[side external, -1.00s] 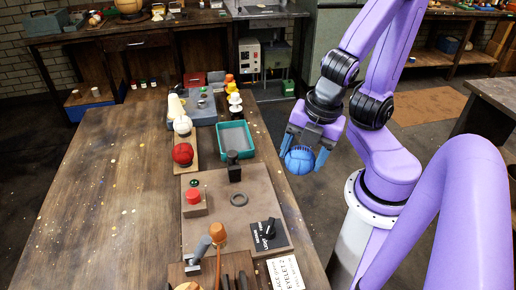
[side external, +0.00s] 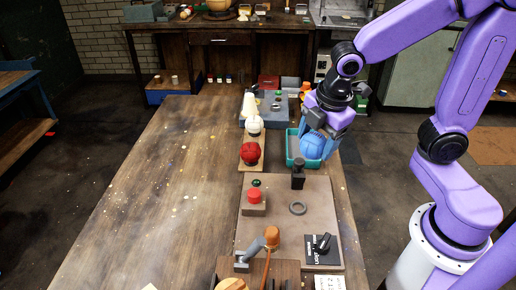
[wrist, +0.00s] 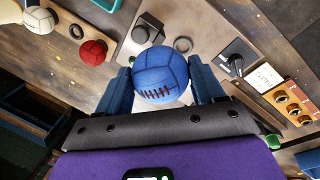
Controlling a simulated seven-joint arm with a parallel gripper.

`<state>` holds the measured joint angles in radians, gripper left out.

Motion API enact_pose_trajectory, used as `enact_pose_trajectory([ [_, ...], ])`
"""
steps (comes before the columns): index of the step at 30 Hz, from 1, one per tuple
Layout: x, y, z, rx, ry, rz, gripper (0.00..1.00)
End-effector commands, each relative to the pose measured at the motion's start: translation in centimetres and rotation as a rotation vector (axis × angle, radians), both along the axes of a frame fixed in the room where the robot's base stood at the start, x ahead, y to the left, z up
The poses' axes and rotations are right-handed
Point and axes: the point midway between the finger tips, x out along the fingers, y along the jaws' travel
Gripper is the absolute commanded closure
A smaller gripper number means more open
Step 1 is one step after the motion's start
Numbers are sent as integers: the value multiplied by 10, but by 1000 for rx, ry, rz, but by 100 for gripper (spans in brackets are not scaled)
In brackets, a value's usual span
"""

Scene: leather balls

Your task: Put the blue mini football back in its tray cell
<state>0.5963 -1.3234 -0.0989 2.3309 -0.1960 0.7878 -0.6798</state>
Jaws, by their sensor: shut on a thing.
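My gripper (side external: 324,138) is shut on the blue mini football (side external: 312,147), held up in front of the teal bin in the side view. In the wrist view the blue ball (wrist: 160,74) sits between the blue fingertips (wrist: 162,90), with its brown lacing facing the camera. The narrow wooden tray (side external: 251,139) stands to the left of my gripper on the bench. It carries a white ball (side external: 254,125) and a red ball (side external: 250,153). In the wrist view a round empty cell (wrist: 76,31) shows between the white ball (wrist: 38,20) and the red ball (wrist: 93,52).
The teal bin (side external: 291,150) is beside the tray, partly hidden by my gripper. A dark upright post (side external: 298,174) stands just in front of it. A board with a red button (side external: 255,196) and a grey ring (side external: 298,208) lies nearer. The bench's left side (side external: 170,200) is clear.

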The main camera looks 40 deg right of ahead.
Motion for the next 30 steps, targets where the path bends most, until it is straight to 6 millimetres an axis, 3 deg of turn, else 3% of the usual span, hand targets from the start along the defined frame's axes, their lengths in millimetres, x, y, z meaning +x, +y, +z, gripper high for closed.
enact_pose_trajectory([
  [12,75,-31,0,-4,1,-122,71],
  [25,109,-50,-5,-6,-1,-165,71],
  [30,135,-50,-17,-6,1,-167,71],
])
